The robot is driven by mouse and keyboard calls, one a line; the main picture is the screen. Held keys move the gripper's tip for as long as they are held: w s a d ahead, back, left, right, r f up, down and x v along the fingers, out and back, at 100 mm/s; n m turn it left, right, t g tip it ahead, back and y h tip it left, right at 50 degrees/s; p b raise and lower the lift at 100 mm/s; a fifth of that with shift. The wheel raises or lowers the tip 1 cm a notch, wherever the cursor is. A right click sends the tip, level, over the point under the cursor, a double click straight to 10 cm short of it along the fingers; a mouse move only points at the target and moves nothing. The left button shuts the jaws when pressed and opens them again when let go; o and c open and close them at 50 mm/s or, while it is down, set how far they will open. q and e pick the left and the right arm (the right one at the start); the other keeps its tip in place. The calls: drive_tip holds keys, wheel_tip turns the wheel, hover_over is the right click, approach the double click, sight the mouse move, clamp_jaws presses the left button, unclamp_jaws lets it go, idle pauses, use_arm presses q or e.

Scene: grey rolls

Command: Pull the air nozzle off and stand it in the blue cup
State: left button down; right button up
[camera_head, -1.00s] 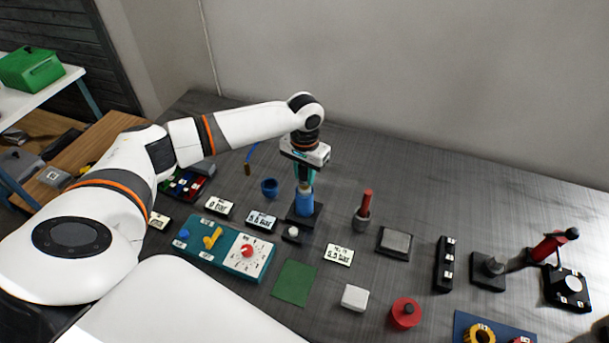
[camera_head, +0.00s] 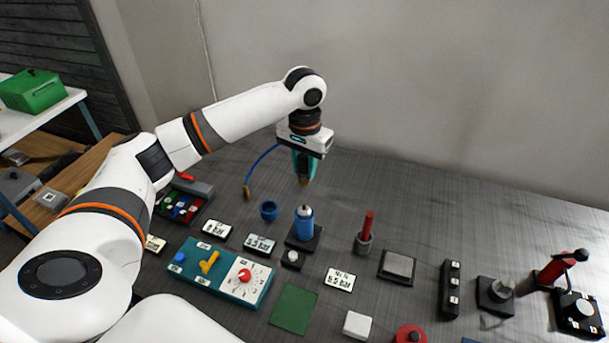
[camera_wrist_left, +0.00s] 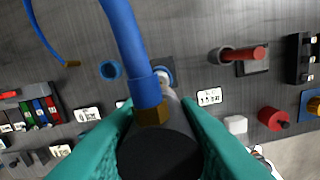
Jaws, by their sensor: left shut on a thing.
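My left gripper (camera_head: 304,168) is shut on the air nozzle, a dark grey cylinder (camera_wrist_left: 160,152) with a brass collar (camera_wrist_left: 152,114) and a blue hose. It holds the nozzle in the air, and a brass tip (camera_head: 304,183) shows below the fingers. Under it, apart from it, the blue bottle (camera_head: 304,226) stands upright on a black base. The small blue cup (camera_head: 268,211) stands left of the bottle and looks empty; it also shows in the left wrist view (camera_wrist_left: 110,69). My right gripper is not in view.
The blue hose's loose brass end (camera_head: 247,193) hangs left of the cup. A red-handled tool in a grey holder (camera_head: 367,232) stands to the right. The table behind the bottle is clear.

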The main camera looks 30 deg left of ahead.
sight(305, 182)
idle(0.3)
use_arm(q)
drive_tip(key=shift+f, duration=2.65)
